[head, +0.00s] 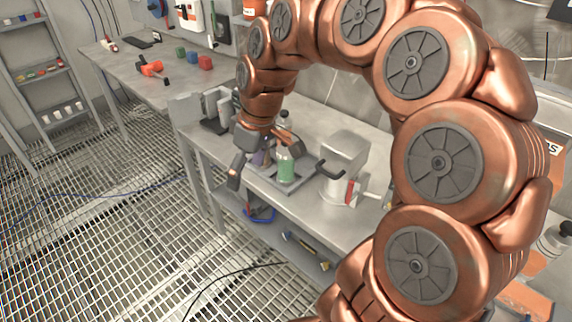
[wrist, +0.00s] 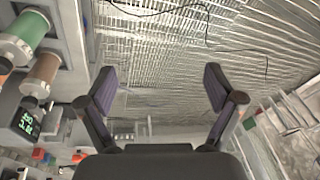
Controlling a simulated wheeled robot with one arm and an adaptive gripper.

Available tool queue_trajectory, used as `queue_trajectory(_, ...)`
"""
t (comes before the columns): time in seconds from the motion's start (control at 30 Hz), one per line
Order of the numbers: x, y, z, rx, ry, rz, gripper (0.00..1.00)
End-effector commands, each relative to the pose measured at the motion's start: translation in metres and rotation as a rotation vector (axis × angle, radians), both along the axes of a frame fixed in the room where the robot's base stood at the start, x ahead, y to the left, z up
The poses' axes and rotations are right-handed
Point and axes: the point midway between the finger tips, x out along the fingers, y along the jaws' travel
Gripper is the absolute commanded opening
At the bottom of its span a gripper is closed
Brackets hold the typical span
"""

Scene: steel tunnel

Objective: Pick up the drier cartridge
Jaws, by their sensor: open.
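A clear cylinder with green contents (head: 286,168) and a light cap stands upright on the near bench in the head view. A purplish-brown cylinder (head: 260,158) stands just left of it, partly hidden by my gripper. The wrist view shows a green cylinder (wrist: 28,34) and a brown one (wrist: 42,72) at the left edge. I cannot tell which is the drier cartridge. My gripper (head: 258,165) is open and empty beside these cylinders. In the wrist view, only floor grating shows between its fingers (wrist: 160,88), and both cylinders lie outside them.
The cylinders stand in a shallow grey tray (head: 291,189). A grey machine with a dark handle (head: 343,155) stands right of them. A display unit (wrist: 26,122) shows in the wrist view. A lower shelf (head: 300,250) holds tools. Open grating floor (head: 130,235) lies left of the bench.

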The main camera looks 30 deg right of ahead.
Motion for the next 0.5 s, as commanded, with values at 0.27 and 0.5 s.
queue_trajectory(0.27,0.087,-0.097,-0.01,0.036,-0.149,0.058,0.91)
queue_trajectory(0.5,0.117,-0.185,-0.032,0.01,-0.228,0.064,0.91)
